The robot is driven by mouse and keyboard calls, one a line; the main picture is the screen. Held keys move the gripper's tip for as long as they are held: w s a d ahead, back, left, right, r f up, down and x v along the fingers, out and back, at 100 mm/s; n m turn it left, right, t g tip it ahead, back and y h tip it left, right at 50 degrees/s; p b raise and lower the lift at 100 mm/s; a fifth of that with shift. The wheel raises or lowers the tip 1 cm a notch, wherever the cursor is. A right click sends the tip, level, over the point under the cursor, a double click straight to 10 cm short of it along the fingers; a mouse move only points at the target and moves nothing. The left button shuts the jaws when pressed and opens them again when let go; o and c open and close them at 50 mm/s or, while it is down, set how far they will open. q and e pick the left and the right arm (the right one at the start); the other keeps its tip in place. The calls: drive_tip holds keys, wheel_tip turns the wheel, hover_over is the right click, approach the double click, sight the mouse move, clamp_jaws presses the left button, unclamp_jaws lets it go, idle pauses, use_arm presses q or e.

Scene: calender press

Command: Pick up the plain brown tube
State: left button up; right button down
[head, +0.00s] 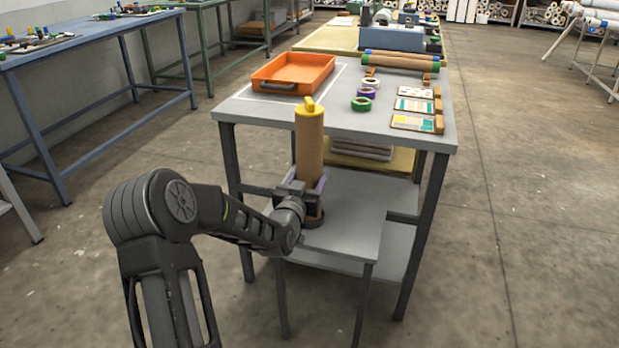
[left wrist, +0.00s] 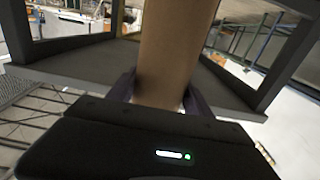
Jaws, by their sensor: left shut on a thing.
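The plain brown tube (head: 310,145) stands upright at the near side of the grey table, with a yellow piece on its top end. My left gripper (head: 303,188) is shut on it at its lower part. In the left wrist view the tube (left wrist: 178,45) rises between the two fingers (left wrist: 160,98). A dark round piece (head: 313,219) shows below the gripper; whether the tube rests in it cannot be told. My right gripper is not in view.
The grey table (head: 330,115) holds an orange tray (head: 292,73), several tape rolls (head: 361,103), sample cards (head: 414,105) and brown rolls with coloured ends (head: 395,62). A lower grey stand (head: 350,225) is beside the tube. Blue benches (head: 80,45) stand left. The floor right is clear.

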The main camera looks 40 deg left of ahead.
sight(308, 148)
use_arm(q)
wheel_tip(308, 148, up, 10)
drive_tip(key=shift+f+p, duration=0.15)
drive_tip(key=shift+p, duration=0.85)
drive_tip(key=shift+d, duration=0.1)
